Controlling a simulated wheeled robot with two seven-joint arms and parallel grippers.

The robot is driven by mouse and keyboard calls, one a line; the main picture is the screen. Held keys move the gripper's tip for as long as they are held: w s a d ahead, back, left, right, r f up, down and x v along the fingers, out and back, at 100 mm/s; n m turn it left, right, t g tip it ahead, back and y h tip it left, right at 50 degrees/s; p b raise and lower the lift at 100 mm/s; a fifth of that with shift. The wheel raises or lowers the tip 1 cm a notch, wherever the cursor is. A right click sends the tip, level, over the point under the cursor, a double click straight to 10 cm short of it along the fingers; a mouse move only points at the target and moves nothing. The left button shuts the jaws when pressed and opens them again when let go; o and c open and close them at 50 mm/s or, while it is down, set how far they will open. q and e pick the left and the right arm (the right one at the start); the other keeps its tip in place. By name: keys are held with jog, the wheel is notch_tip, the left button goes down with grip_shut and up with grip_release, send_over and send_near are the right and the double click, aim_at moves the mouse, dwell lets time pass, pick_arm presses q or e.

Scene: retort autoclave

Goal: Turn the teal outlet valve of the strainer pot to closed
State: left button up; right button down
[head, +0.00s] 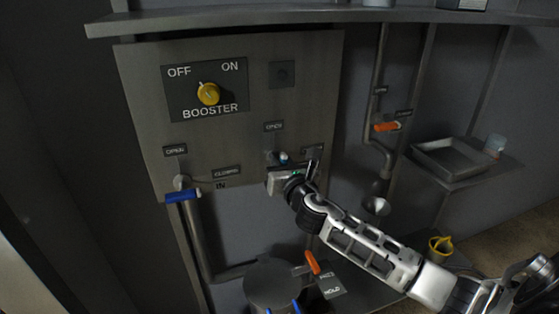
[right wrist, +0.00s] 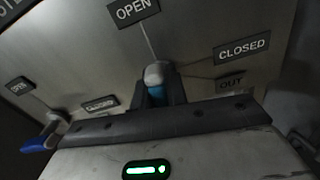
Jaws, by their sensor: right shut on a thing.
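The teal outlet valve has a pale round hub and a blue-teal handle (right wrist: 156,92). In the head view a bit of it (head: 284,157) shows just above my right gripper. My right gripper (head: 283,170) is shut on the handle, with one finger on each side of it in the right wrist view (right wrist: 158,98). Lines run from the hub up to an OPEN plate (right wrist: 134,10) and right to a CLOSED plate (right wrist: 242,48). An OUT plate (right wrist: 231,83) sits below that. The fingers hide the handle's lower part, so its exact angle is unclear. My left gripper is not in view.
A blue-handled IN valve (head: 182,196) is at the left of the panel. The yellow booster knob (head: 208,93) is above. The pot (head: 272,284) and an orange handle (head: 312,262) are below. Another orange handle (head: 386,127) and a tray (head: 452,170) are right.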

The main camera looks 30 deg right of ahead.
jog(key=shift+s+d+f+m+b, duration=0.1)
jog(key=shift+d+f+m, duration=0.1)
jog(key=shift+m, duration=2.55)
jog(key=shift+d+f+m+b, duration=0.15)
jog(key=shift+f+m, duration=0.1)
jog(key=shift+m, duration=2.45)
jog(key=shift+s+d+f+m+b, duration=0.1)
jog(key=shift+d+f+m, duration=0.1)
jog(key=shift+m, duration=2.55)
jog(key=c, duration=1.4)
grip_release()
jog(key=b+v, duration=0.1)
jog(key=v, duration=1.5)
jog(key=shift+b, duration=0.4)
